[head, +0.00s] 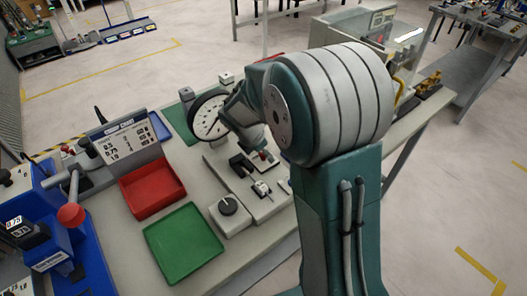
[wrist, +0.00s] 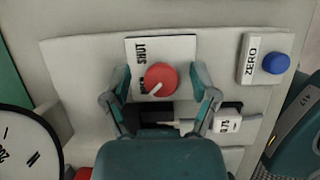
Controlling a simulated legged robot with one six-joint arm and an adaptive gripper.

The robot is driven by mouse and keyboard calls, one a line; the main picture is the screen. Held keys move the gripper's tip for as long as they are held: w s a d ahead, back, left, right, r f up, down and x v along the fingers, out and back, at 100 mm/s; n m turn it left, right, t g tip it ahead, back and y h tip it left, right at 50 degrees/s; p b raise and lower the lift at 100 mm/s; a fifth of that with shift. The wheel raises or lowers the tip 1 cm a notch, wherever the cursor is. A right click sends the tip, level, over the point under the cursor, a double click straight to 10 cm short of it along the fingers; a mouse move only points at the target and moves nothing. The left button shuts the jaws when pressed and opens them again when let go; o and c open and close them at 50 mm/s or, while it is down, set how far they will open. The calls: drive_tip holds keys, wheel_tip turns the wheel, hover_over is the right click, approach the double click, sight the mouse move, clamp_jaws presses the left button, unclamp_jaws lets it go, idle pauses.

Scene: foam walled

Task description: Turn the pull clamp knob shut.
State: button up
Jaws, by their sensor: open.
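The red clamp knob (wrist: 161,78) sits on a white plate (wrist: 178,46) marked SHUT along its upper part; a second marking beside the knob is partly covered. The knob's white pointer line aims to the lower left in the picture, away from the SHUT marking. My gripper (wrist: 160,72) is open, with one finger on each side of the knob and a visible gap on both sides. In the head view the red knob (head: 263,154) shows small below my wrist; my arm hides most of the gripper there.
A blue ZERO button (wrist: 276,63) is right of the knob. A white tagged block (wrist: 227,121) lies close to the right finger. A round dial (head: 209,116) stands nearby. Red (head: 152,211) and green (head: 205,253) trays lie on the bench's left.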

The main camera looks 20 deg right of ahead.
clamp_jaws()
drive_tip(key=shift+m, duration=0.4)
drive_tip(key=m+g, duration=0.1)
drive_tip(key=m, duration=0.2)
drive_tip(key=shift+m+g, duration=0.3)
drive_tip(key=m+g, duration=0.1)
drive_tip(key=m, duration=0.3)
drive_tip(key=shift+m+g, duration=0.3)
drive_tip(key=shift+g, duration=0.1)
drive_tip(key=m, duration=0.2)
drive_tip(key=m+g+y, duration=0.1)
drive_tip(key=m, duration=0.1)
drive_tip(key=shift+y, duration=0.3)
drive_tip(key=shift+m+g+y, duration=0.3)
drive_tip(key=shift+m+y, duration=0.05)
drive_tip(key=shift+m, duration=0.85)
drive_tip(key=shift+m+g+y, duration=0.3)
drive_tip(key=shift+m+y, duration=0.05)
drive_tip(key=shift+m, duration=0.85)
